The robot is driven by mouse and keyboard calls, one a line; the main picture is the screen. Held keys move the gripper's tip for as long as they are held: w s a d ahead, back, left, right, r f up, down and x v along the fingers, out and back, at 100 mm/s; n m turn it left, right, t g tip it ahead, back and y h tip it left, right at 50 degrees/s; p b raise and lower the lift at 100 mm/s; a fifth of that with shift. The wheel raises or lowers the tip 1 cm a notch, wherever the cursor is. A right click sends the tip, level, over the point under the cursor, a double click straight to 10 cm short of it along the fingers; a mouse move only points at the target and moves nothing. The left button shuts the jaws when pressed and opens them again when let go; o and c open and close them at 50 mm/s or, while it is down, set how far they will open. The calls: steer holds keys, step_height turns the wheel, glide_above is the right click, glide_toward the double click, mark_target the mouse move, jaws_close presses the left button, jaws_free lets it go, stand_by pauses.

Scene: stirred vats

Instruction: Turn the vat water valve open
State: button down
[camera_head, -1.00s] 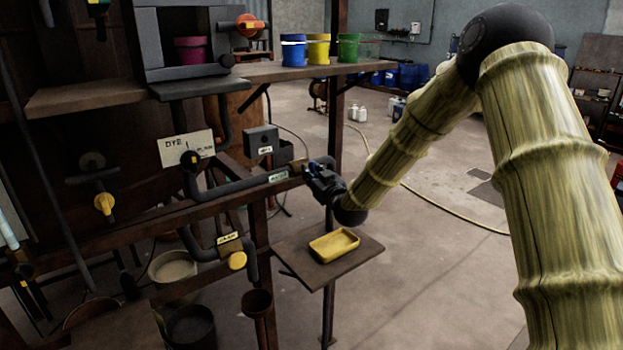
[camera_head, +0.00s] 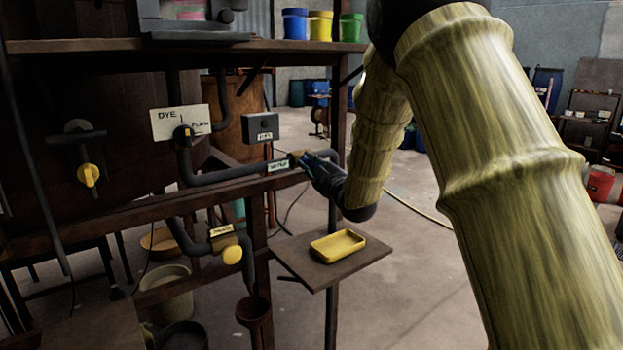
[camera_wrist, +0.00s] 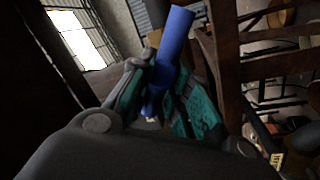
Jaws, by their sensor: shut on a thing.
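The water valve has a blue handle (camera_wrist: 175,38), seen up close in the wrist view, slanting up between my fingers. In the head view it sits at the right end of a dark horizontal pipe (camera_head: 225,174) with a small pale label (camera_head: 278,166). My gripper (camera_head: 306,161) reaches it from the right. Its teal-padded fingers (camera_wrist: 163,85) are shut on the blue handle, one on each side. The lower part of the handle is partly hidden between the fingers. The valve's body is mostly hidden by my gripper in the head view.
A yellow tray (camera_head: 338,245) lies on a small shelf (camera_head: 298,268) below my gripper. A lower pipe has a yellow knob (camera_head: 232,255). A grey box (camera_head: 261,128) and a DYE sign (camera_head: 180,122) are above. A dark post (camera_head: 333,110) stands close by my gripper.

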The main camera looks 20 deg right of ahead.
steer(key=n+b, duration=0.2)
steer(key=n+y+b, duration=0.1)
steer(key=n+b, duration=0.1)
steer(key=b, duration=0.1)
steer(key=n+y+b, duration=0.1)
steer(key=n+b, duration=0.1)
steer(key=shift+f+n, duration=0.3)
steer(key=shift+r+n+y+b, duration=0.1)
steer(key=shift+n+y+b, duration=0.2)
steer(key=shift+n+b, duration=0.7)
steer(key=shift+r, duration=0.1)
steer(key=c, duration=1.4)
jaws_free()
steer(key=shift+f, duration=0.25)
steer(key=v, duration=1.2)
steer(key=shift+r+b, duration=0.15)
steer(key=shift+b, duration=0.15)
